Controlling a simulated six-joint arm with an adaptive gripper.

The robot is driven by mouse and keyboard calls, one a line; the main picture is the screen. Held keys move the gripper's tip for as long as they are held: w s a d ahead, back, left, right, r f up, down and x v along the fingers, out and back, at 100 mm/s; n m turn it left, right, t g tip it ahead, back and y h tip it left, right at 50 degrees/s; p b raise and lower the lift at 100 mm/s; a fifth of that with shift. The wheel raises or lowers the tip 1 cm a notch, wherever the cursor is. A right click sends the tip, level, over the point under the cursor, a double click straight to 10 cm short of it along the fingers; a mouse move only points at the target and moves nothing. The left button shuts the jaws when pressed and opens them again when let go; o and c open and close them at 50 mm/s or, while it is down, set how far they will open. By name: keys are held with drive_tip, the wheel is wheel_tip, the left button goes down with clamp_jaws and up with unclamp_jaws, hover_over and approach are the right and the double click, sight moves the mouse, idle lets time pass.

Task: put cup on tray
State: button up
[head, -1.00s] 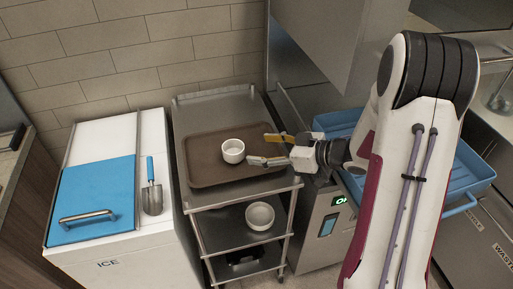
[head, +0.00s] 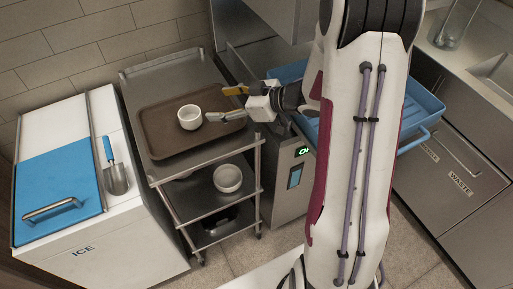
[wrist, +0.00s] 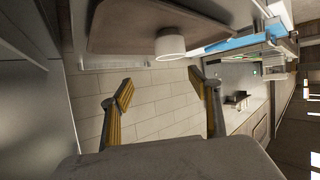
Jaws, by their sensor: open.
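The white cup (head: 189,117) stands upright on the brown tray (head: 160,147), on the top shelf of a steel cart. My gripper (head: 219,103) is open and empty just to the right of the cup, with its yellow-padded fingers spread. The lower finger's tip is close to the cup; I cannot tell whether they touch. In the wrist view, the cup (wrist: 171,46) shows against the tray (wrist: 115,30), above the gap between the open fingers of my gripper (wrist: 160,90).
A white bowl (head: 228,178) sits on the cart's middle shelf. The ice bin (head: 120,240) with a blue lid (head: 58,190) and a scoop (head: 116,178) stands left. A blue basin (head: 412,118) is at right. The tray is bare around the cup.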

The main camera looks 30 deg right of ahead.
drive_tip(key=w+d+r+m+t+h, duration=0.1)
drive_tip(key=d+r+m+h, duration=0.1)
drive_tip(key=d+r+h, duration=0.45)
drive_tip(key=s+r+m+h, duration=0.3)
drive_tip(key=s+r+h, duration=0.1)
drive_tip(key=s+r, duration=0.35)
drive_tip(key=s+a+m+g+y, duration=0.1)
drive_tip(key=s+a, duration=0.4)
drive_tip(key=s, duration=0.7)
drive_tip(key=s+a+m+g+y, duration=0.1)
drive_tip(key=s+a+g, duration=0.3)
drive_tip(key=s, duration=0.8)
drive_tip(key=shift+s+a+f+m+g, duration=0.15)
drive_tip(key=shift+s+a+m+g, duration=0.15)
drive_tip(key=shift+a+m, duration=0.45)
drive_tip(key=shift+d, duration=0.1)
drive_tip(key=o, duration=1.1)
drive_tip(key=shift+w, duration=0.1)
